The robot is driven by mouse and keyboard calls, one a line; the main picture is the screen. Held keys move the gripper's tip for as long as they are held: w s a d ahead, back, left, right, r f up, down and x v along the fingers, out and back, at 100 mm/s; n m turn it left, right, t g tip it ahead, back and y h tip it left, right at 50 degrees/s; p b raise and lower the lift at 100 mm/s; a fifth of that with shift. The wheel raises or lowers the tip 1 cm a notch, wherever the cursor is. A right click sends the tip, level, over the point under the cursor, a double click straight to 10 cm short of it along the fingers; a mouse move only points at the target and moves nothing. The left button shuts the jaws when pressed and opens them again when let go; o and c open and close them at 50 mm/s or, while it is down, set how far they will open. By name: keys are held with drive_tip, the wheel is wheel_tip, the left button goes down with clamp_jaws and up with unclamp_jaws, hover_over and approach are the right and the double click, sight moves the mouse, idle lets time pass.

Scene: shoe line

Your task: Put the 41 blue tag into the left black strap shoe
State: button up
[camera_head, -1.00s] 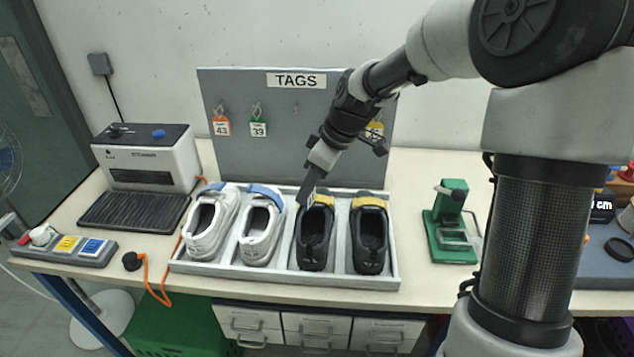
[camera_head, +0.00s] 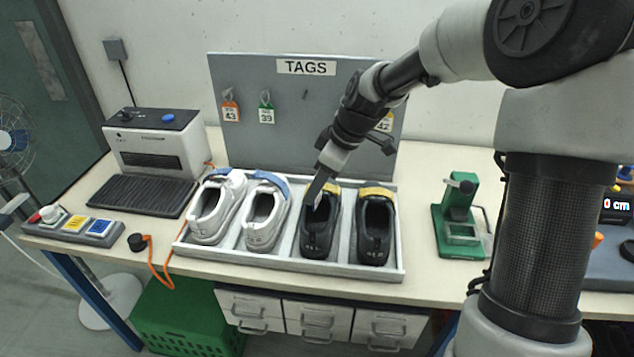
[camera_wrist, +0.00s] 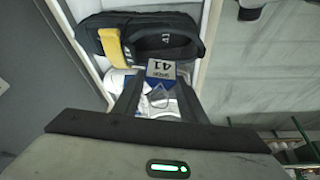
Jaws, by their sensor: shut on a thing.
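My gripper (camera_head: 314,196) hangs over the left black strap shoe (camera_head: 318,242), just in front of its yellow strap. Its fingers (camera_wrist: 158,100) are shut on the 41 blue tag (camera_wrist: 161,69). In the wrist view the tag sits between the fingertips, with its number facing the camera and a clear loop between the fingers. A black shoe with a yellow strap (camera_wrist: 113,46) lies beyond the tag there. In the head view the tag is small and partly hidden by the gripper. Whether it touches the shoe I cannot tell.
The right black shoe (camera_head: 375,243) and two white shoes with blue straps (camera_head: 210,222) share the grey tray (camera_head: 290,264). Behind stands the TAGS board (camera_head: 270,143) with orange 43, green 39 and yellow 42 tags. A green device (camera_head: 455,221) stands right of the tray.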

sight(317, 204)
drive_tip(key=shift+f+b, duration=2)
drive_tip(key=shift+f, duration=1.05)
drive_tip(key=o, duration=1.1)
drive_tip(key=shift+r, duration=0.1)
drive_tip(key=p+v, duration=0.2)
drive_tip(key=v, duration=1.5)
drive_tip(key=shift+r, duration=0.1)
